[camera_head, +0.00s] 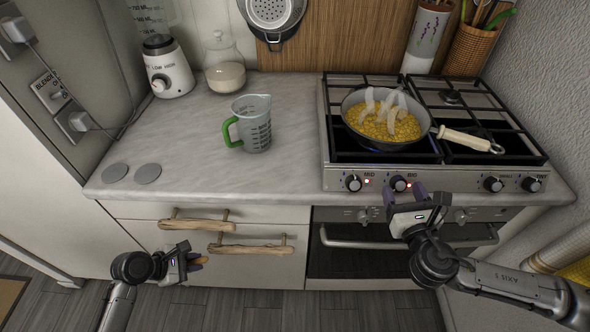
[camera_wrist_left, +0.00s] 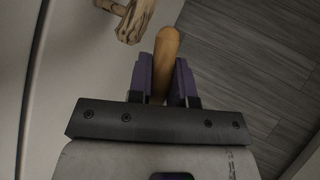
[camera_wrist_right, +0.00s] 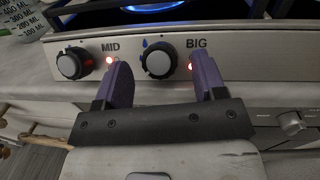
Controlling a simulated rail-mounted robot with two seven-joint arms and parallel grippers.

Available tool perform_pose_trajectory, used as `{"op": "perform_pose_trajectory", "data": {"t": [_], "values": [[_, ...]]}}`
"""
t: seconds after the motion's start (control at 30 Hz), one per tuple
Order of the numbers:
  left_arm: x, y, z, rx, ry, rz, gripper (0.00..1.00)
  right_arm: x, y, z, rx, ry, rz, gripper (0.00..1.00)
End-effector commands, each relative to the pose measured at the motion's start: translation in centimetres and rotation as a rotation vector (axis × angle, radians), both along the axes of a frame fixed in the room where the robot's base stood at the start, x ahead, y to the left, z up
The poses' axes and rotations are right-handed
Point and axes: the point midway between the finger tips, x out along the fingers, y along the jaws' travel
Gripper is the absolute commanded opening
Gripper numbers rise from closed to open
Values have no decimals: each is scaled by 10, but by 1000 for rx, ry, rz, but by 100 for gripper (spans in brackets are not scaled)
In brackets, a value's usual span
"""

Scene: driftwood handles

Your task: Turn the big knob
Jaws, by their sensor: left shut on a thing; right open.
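The big knob, black with a silvery rim, is on the stove's front panel beside the BIG label, in the head view (camera_head: 398,183) and the right wrist view (camera_wrist_right: 157,60). A red light glows near its label. My right gripper (camera_head: 406,191) is open in front of the knob, its purple fingers (camera_wrist_right: 160,78) to either side of it in the right wrist view; I cannot tell whether they touch it. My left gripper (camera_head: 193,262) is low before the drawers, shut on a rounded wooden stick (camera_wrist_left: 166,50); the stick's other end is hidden.
A pan (camera_head: 385,118) of steaming yellow food sits on the stove, its pale handle (camera_head: 466,139) pointing right. The mid knob (camera_head: 353,184) is left of the big knob. A measuring jug (camera_head: 252,125) stands on the counter. Driftwood handles (camera_head: 197,224) stick out from the drawers.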

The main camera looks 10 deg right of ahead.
Motion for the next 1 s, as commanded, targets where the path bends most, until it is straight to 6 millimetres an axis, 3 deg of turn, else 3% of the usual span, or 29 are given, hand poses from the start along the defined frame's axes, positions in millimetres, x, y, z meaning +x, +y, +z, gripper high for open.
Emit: {"op": "perform_pose_trajectory", "data": {"t": [0.47, 1.0], "values": [[0, 0, -2, 0, 0, 0, 0, 10, -1, 0, 1, 1, 0, 64], [0, 0, -2, 0, 0, 0, 0, 10, -2, 0, 1, 1, -1, 15]]}}
